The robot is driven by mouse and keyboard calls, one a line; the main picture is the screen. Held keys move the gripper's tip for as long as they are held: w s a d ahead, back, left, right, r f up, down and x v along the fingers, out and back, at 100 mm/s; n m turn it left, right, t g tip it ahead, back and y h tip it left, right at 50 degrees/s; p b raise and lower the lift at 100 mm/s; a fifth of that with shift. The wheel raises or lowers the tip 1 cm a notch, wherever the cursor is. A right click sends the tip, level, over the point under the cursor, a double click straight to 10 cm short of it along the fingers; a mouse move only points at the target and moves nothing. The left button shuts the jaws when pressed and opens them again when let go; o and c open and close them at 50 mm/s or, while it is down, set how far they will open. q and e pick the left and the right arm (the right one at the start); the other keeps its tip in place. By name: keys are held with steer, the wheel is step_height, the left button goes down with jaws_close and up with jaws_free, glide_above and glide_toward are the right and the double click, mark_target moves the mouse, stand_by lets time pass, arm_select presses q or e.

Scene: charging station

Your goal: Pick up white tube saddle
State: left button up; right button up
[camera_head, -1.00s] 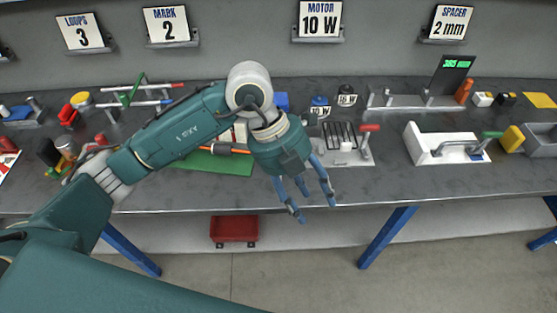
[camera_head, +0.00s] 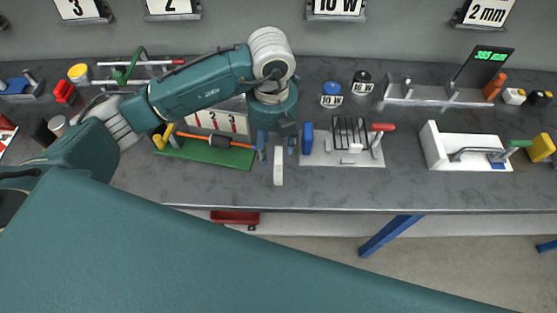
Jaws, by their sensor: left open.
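My left gripper (camera_head: 277,150) is open and points down over the table, its blue fingers spread. A narrow white piece (camera_head: 278,168) shows between and below the fingers, probably the white tube saddle. Its upper end is hidden by the gripper, and I cannot tell whether the fingers touch it. A smaller white block (camera_head: 355,148) sits on the grey fixture plate (camera_head: 320,159) to the right. My right gripper is not in view.
A green board (camera_head: 210,152) with an orange-and-black tool lies left of the gripper. The fixture plate with a wire rack and red-handled clamp (camera_head: 382,127) stands close on the right. Farther right is a white fixture (camera_head: 432,148). Bare table (camera_head: 400,193) lies along the front edge.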

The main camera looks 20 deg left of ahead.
mark_target(276, 155)
arm_select(q)
steer(key=f, duration=0.1)
steer(key=f+p, duration=0.1)
steer(key=f, duration=0.1)
steer(key=f+p, duration=0.1)
steer(key=shift+d+f, duration=0.2)
steer(key=shift+d, duration=0.1)
steer(key=shift+f, duration=0.25)
steer(key=shift+w+f, duration=0.1)
steer(key=shift+c, duration=0.5)
steer(key=c, duration=0.9)
steer(key=shift+c, duration=1.1)
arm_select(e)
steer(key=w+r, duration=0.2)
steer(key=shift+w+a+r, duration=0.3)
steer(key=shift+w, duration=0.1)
